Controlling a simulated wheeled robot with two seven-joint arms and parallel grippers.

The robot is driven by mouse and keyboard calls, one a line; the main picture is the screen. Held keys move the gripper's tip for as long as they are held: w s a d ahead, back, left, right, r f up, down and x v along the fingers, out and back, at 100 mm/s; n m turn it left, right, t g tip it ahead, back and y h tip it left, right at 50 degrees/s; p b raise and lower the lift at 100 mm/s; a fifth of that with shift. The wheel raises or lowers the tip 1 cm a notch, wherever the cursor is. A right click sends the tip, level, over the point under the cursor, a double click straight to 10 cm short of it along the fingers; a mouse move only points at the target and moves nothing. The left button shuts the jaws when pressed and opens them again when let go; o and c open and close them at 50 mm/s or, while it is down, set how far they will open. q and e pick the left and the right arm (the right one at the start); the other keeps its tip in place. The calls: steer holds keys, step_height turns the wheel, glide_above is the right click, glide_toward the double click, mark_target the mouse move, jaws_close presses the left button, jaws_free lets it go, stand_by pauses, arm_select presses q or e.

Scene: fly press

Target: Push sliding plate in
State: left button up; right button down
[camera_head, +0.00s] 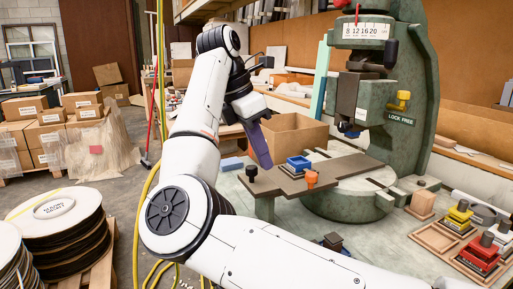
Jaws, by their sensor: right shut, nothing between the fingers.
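The sliding plate (335,174) is a flat brown plate that juts out to the left from the round base of the green fly press (412,75). It carries a black knob (251,173) at its left end, an orange knob (311,179) at its front edge and a small blue tray (299,163) on top. My right gripper (264,162), with purple fingers, is shut and empty. It points down near the left end of the plate, close to the black knob; I cannot tell whether it touches. My left gripper is not in view.
The press's yellow lock lever (402,97) is at the right. Wooden trays with yellow (459,213) and red (482,251) blocks lie at the front right of the bench. An open cardboard box (290,138) stands behind the plate. Stacked round discs (62,225) are at the lower left.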

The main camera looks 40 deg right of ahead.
mark_target(289, 180)
steer(key=x, duration=0.4)
steer(key=shift+f+b, duration=0.15)
steer(key=shift+b, duration=0.15)
steer(key=d, duration=0.2)
steer(key=s+d, duration=0.1)
steer(key=shift+d+f, duration=0.15)
steer(key=shift+d, duration=0.25)
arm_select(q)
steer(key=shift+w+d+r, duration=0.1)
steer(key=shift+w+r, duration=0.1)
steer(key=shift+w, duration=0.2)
arm_select(e)
steer(key=shift+d, duration=0.15)
